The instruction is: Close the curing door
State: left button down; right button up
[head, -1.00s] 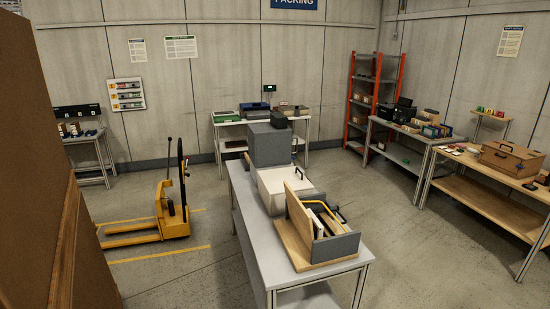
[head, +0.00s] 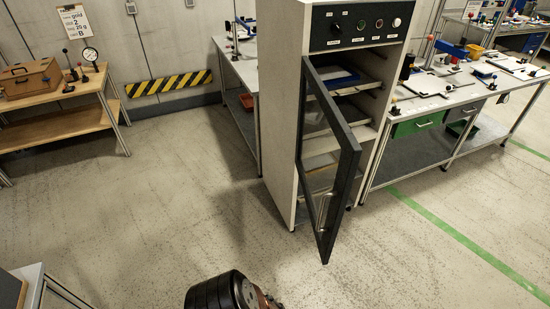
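The curing cabinet (head: 281,100) stands in the middle of the head view, a tall pale box with a dark control panel (head: 355,24) on top. Its curing door (head: 344,185), a dark frame with a glass pane, stands wide open and swings out toward me, hinged on the cabinet's left front edge. Shelves and a blue tray (head: 340,78) show inside. A black rounded part of my own arm shows at the bottom edge, apart from the door. Neither gripper's fingers are in view.
Workbenches with tools (head: 440,95) stand right of the cabinet, another bench (head: 236,68) behind its left side. A wooden table (head: 70,115) with a box (head: 30,78) is at far left. A grey table corner (head: 32,272) is at bottom left. The floor before the cabinet is clear.

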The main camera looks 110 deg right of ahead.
aim_at(325, 237)
jog(key=z, duration=2.05)
